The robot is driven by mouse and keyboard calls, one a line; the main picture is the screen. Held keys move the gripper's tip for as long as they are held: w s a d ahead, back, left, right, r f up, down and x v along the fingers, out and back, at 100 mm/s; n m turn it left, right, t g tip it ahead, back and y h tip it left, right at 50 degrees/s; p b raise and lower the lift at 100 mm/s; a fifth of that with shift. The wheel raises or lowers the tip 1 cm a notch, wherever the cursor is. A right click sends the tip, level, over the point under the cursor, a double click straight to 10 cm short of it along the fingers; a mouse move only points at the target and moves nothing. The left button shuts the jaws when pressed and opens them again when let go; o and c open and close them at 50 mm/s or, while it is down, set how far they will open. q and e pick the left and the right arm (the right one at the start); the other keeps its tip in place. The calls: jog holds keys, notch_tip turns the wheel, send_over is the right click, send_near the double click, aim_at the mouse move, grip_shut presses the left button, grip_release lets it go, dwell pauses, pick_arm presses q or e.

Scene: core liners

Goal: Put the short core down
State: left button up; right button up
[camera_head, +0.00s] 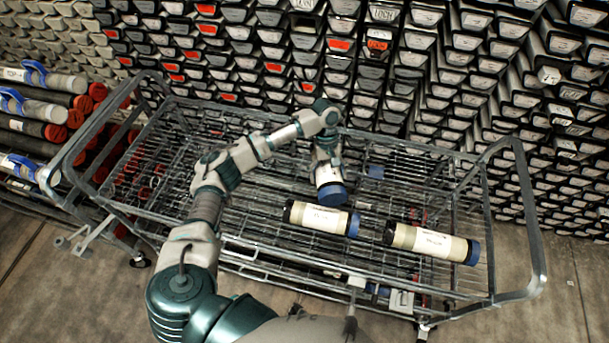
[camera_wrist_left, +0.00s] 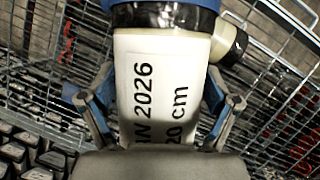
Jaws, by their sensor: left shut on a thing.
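My left gripper (camera_head: 322,158) is shut on a short core (camera_wrist_left: 160,85) with a white label reading "2026" and "20 cm". In the wrist view, the fingers (camera_wrist_left: 155,110) lie on both sides of it. Its blue-capped end (camera_head: 332,193) points down in the head view, close above a wire cart (camera_head: 150,165). A lying core (camera_head: 312,218) with a blue right end is just below it; I cannot tell whether they touch. Another core (camera_head: 432,243) lies to the right on the cart. My right gripper is not in view.
A wall of stacked core boxes (camera_head: 420,80) rises behind the cart. A rack of capped tubes (camera_head: 40,105) stands at the left. Raised handles (camera_head: 530,240) close the cart's ends. The cart's left part shows bare wire.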

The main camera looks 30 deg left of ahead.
pick_arm(q)
jog(key=w+n, duration=0.1)
jog(key=n, duration=0.1)
jog(key=w+a+f+n+t+h, duration=0.1)
jog(key=n, duration=0.1)
jog(key=w+a+f+n+t, duration=0.1)
jog(key=n, duration=0.1)
jog(key=shift+a+n+p, duration=0.2)
jog(key=shift+n+p, duration=0.1)
jog(key=shift+p, duration=0.05)
jog(key=w+a+f+n+t, duration=0.1)
jog(key=a+f+n+t, duration=0.15)
jog(key=a+n, duration=0.4)
send_over(310, 186)
jog(key=a, duration=0.2)
jog(key=shift+n, duration=0.25)
jog(key=f, duration=0.6)
jog(key=shift+d, duration=0.2)
jog(key=shift+s+d+f, duration=0.1)
jog(key=shift+d+f, duration=0.05)
jog(key=shift+f, duration=0.7)
jog(key=f, duration=0.2)
jog(key=shift+a+f, duration=0.25)
jog(key=shift+f, duration=0.15)
jog(key=shift+a, duration=0.1)
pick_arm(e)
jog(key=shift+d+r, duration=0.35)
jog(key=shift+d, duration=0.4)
